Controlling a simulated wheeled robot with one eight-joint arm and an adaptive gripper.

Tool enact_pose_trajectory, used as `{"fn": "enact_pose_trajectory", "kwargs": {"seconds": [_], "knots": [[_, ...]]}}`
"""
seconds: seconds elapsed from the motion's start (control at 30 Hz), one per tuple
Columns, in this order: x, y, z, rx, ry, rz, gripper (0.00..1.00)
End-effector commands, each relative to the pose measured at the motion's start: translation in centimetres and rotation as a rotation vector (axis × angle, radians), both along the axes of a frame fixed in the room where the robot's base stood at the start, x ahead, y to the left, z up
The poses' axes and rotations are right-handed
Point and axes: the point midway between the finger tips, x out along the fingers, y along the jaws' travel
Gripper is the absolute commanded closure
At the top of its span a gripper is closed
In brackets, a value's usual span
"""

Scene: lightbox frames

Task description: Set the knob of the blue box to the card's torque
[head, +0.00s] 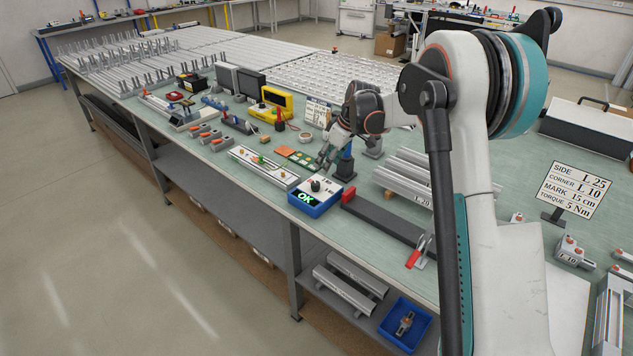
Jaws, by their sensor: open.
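The blue box (316,203) sits near the front edge of the green table. Its pale top carries a dark knob (315,186), and its front display shows a green "OK". The card (574,190) stands on the right and reads side L 25, corner L 10, mark 15 cm, torque 5 Nm. My gripper (325,163) is open, with its fingers pointing down just behind and above the box. The fingers appear apart from the knob. The knob's exact pointer setting is too small to read.
A dark bar (384,219) with a red end lies right of the box, beside a red-handled clamp (416,251). Aluminium profiles (408,177) lie behind it. A long board (263,167) lies on the left. A blue bin (405,325) is on the shelf below.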

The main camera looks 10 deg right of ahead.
Motion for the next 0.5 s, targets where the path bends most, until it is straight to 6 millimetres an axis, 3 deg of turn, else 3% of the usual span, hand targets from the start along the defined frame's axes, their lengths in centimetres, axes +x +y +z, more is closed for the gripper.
{"fn": "enact_pose_trajectory", "kwargs": {"seconds": [0.2, 0.5], "knots": [[1.3, 1.2, -4.4, 0.001, -0.001, 0.0, 0.54], [2.7, 2.5, -8.9, 0.0, -0.001, 0.0, 0.54]]}}
